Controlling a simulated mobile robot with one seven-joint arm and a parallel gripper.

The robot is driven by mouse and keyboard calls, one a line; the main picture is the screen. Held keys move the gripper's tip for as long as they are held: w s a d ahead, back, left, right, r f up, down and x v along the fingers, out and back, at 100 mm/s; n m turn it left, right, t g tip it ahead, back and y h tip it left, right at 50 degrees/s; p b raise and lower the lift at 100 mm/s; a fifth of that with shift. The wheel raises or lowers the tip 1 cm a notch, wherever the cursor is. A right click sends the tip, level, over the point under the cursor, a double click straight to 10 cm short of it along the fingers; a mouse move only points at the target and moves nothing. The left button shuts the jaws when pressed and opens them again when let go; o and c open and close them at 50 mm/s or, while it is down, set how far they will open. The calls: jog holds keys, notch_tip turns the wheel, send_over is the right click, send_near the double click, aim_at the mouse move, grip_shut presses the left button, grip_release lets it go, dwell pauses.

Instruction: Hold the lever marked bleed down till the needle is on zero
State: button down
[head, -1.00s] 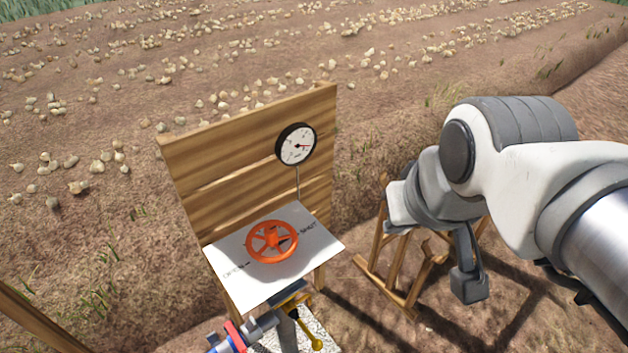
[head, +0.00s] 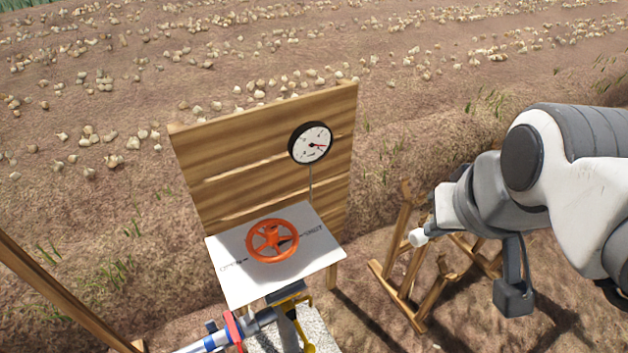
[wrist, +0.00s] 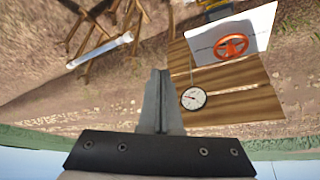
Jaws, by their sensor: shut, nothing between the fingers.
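A round white gauge (head: 311,143) with a black rim is fixed to the upright wooden board. Its needle appears to point to the right, but its numbers are too small to read. It also shows in the wrist view (wrist: 193,98). A yellow handle (head: 306,335) shows partly under the white panel at the bottom of the head view. I see no bleed marking, so I cannot tell whether this is that lever. My gripper (wrist: 161,75) is shut and empty, its fingers together in the middle of the wrist view, left of the gauge.
An orange handwheel (head: 272,240) sits on the white panel (head: 236,285), with OPEN and SHUT lettering. Blue and red pipework (head: 233,328) is below. A wooden trestle (head: 425,290) with a white tube (wrist: 98,53) stands right of the board. Onions lie behind on soil.

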jog(key=w+a+f+n+g+b, duration=0.3)
jog(key=w+a+f+n+b, duration=0.25)
jog(key=f, duration=0.45)
jog(key=n+g+h+b, duration=0.2)
jog(key=n+b, duration=0.2)
jog(key=n, duration=0.9)
send_over(308, 347)
jog(key=w, duration=0.5)
notch_tip(308, 347, down, 18)
jog(key=f, duration=0.1)
jog(key=s+a+f+n+b, duration=0.1)
jog(key=s+a+f+n, duration=0.1)
jog(key=f, duration=0.3)
jog(key=s+a+f+n+g+h+b, duration=0.1)
jog(key=s+a+f+n, duration=0.1)
jog(key=f+n, duration=0.2)
notch_tip(308, 347, down, 2)
jog(key=shift+a+f+b, duration=0.1)
jog(key=shift+a+b, duration=0.15)
jog(key=shift+b, duration=0.15)
jog(key=b+x, duration=0.4)
jog(key=x, duration=1)
jog(key=shift+s, duration=0.15)
